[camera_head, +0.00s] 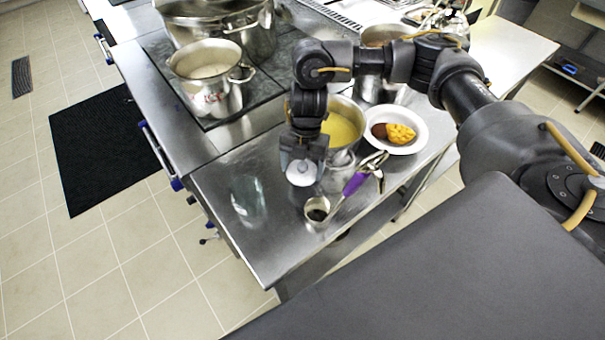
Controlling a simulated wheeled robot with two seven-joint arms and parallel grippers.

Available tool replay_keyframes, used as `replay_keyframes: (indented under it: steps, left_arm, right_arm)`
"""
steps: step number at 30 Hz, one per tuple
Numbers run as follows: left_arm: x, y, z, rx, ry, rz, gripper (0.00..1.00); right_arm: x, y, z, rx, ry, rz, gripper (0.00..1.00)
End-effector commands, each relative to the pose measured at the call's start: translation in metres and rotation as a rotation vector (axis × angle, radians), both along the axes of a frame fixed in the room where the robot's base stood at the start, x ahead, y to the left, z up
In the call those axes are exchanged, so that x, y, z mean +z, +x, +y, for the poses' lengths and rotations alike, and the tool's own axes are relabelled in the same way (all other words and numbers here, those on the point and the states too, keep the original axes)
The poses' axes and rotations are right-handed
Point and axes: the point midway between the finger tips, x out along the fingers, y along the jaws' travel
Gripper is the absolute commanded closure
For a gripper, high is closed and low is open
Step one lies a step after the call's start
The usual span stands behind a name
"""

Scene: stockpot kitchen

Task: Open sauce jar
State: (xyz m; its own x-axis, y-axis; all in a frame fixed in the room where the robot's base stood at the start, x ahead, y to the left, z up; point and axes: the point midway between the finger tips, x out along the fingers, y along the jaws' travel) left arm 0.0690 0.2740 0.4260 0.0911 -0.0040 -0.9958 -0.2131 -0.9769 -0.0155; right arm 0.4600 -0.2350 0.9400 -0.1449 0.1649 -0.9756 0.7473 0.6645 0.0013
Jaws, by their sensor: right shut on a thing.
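My right gripper (303,163) points down over the steel counter and is shut on a round white thing (301,174), which looks like a jar lid. Whether a jar body is under it cannot be told, as the gripper and the white top hide that spot. To its left, a clear glass vessel (248,196) that may be the jar stands on the counter, apart from the gripper. My left gripper is not in view.
A purple-handled ladle (354,184) lies right of the gripper. Behind are a pot of yellow liquid (342,128) and a white plate of food (412,134). Large pots, including a steel one (207,90), stand on the stove. The counter's front left (266,240) is clear.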

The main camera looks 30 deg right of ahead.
Motion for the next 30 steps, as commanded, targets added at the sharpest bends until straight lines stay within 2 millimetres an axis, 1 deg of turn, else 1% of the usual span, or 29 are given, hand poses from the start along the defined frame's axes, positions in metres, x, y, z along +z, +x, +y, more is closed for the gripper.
replay_keyframes:
  steps: [2, 4, 9, 11, 20, 25, 26, 30]
  left_arm:
    - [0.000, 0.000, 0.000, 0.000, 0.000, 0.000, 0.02]
    - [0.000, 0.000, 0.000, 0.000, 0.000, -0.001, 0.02]
    - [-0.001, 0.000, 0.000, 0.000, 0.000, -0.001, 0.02]
    - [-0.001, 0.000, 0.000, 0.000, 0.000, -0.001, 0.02]
    - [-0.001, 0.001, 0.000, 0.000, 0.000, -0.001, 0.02]
    - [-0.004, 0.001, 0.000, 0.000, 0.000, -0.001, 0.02]
    - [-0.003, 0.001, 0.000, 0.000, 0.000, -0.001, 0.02]
    - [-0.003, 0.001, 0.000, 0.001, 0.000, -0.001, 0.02]
  right_arm:
    - [-0.001, 0.000, 0.000, 0.000, 0.000, 0.000, 0.79]
    - [-0.007, -0.001, 0.000, -0.001, 0.001, 0.004, 0.79]
    - [-0.032, -0.001, 0.001, -0.001, 0.001, 0.004, 0.79]
    - [-0.037, -0.001, 0.000, -0.001, 0.001, 0.004, 0.79]
    - [-0.040, 0.000, 0.000, 0.001, 0.000, 0.000, 0.79]
    - [-0.045, 0.000, 0.000, 0.000, 0.000, 0.001, 0.79]
    - [-0.044, 0.000, 0.000, 0.000, 0.000, 0.000, 0.22]
    - [-0.044, 0.000, 0.000, 0.000, 0.000, 0.000, 0.04]
